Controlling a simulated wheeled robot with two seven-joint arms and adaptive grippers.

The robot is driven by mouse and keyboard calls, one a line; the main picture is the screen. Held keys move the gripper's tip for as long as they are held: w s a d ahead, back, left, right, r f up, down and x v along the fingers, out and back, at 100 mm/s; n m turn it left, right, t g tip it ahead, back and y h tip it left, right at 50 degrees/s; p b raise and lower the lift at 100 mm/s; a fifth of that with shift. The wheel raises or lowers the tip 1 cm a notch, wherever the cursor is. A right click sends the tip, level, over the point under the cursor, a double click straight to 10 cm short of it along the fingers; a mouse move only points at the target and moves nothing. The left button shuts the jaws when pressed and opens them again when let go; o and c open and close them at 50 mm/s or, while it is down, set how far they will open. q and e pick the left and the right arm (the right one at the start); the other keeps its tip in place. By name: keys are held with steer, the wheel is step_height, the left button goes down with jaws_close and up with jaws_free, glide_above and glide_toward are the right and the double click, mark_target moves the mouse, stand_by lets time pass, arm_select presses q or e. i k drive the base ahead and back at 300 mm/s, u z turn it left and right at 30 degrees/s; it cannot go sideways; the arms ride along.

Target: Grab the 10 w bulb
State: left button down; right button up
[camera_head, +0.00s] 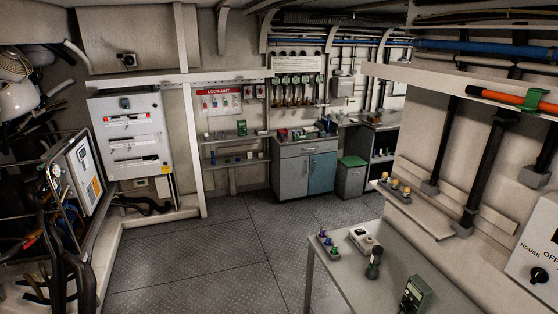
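Several small amber bulbs (395,183) stand in a row in a holder on a ledge along the right wall, above and behind the near table. They are too small for me to read any marking, so I cannot tell which one is the 10 w bulb. Neither of my grippers is in view.
A grey table (345,270) at lower right bears small coloured items (326,240), a white device (365,240), a dark upright object (374,262) and a green meter (415,294). A cabinet (304,170) stands at the back. The metal floor (210,260) is clear.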

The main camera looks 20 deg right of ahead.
mark_target(395, 183)
steer(key=i, duration=3.2)
steer(key=z, duration=3.2)
